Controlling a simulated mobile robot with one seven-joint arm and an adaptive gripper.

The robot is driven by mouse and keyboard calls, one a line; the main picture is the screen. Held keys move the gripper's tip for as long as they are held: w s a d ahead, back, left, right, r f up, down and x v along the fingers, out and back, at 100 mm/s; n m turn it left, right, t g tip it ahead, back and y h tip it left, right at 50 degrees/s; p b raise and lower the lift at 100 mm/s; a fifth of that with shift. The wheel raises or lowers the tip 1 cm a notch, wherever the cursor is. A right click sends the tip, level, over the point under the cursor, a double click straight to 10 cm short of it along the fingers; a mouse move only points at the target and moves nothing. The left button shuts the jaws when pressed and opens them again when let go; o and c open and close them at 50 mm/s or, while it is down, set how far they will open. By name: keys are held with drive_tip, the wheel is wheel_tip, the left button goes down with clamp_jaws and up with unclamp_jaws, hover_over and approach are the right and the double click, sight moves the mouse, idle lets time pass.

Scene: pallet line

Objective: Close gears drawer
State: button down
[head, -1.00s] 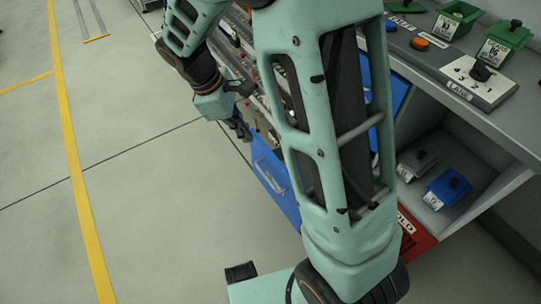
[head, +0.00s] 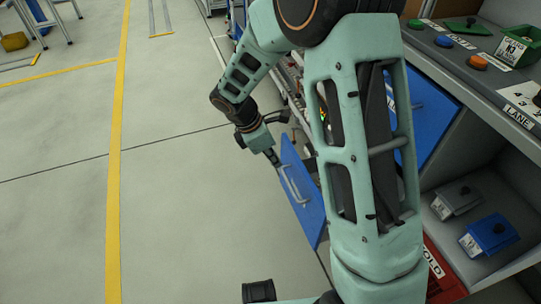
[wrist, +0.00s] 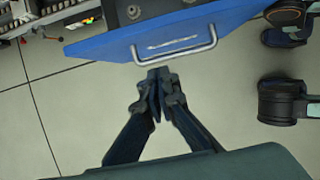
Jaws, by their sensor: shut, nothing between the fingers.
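A drawer with a blue front (head: 303,190) and a silver bar handle (head: 294,186) stands pulled out from the bench, partly hidden behind my arm. In the wrist view the blue front (wrist: 95,45) spans the top, with the handle (wrist: 178,52) on its outer side. A label on it is too small to read. My gripper (wrist: 158,76) is shut and empty, just outside the front beside the handle; I cannot tell whether it touches. In the head view my gripper (head: 274,160) is at the front's upper left edge.
Another blue panel (head: 432,110) is behind my arm. A shelf (head: 510,250) holds a grey box (head: 458,200) and a blue box (head: 490,234). A red bin (head: 440,268) sits below. Open floor (head: 190,210) lies left of the drawer.

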sight(297, 168)
drive_tip(key=d, duration=0.1)
drive_tip(key=d+f+b, duration=0.1)
drive_tip(key=w+d+f, duration=0.1)
drive_tip(key=d, duration=0.1)
drive_tip(key=shift+f, duration=0.25)
drive_tip(key=shift+w+d+r+b, duration=0.1)
drive_tip(key=shift+w+d+b, duration=0.05)
drive_tip(key=shift+d+b, duration=0.2)
drive_tip(key=shift+d, duration=0.15)
drive_tip(key=shift+d, duration=0.25)
drive_tip(key=w+d+p, duration=0.3)
drive_tip(key=d+p, duration=0.1)
drive_tip(key=d, duration=0.7)
drive_tip(key=w+d+p, duration=0.3)
drive_tip(key=d+p, duration=0.2)
drive_tip(key=d, duration=0.6)
drive_tip(key=shift+d, duration=0.3)
drive_tip(key=shift+w, duration=0.1)
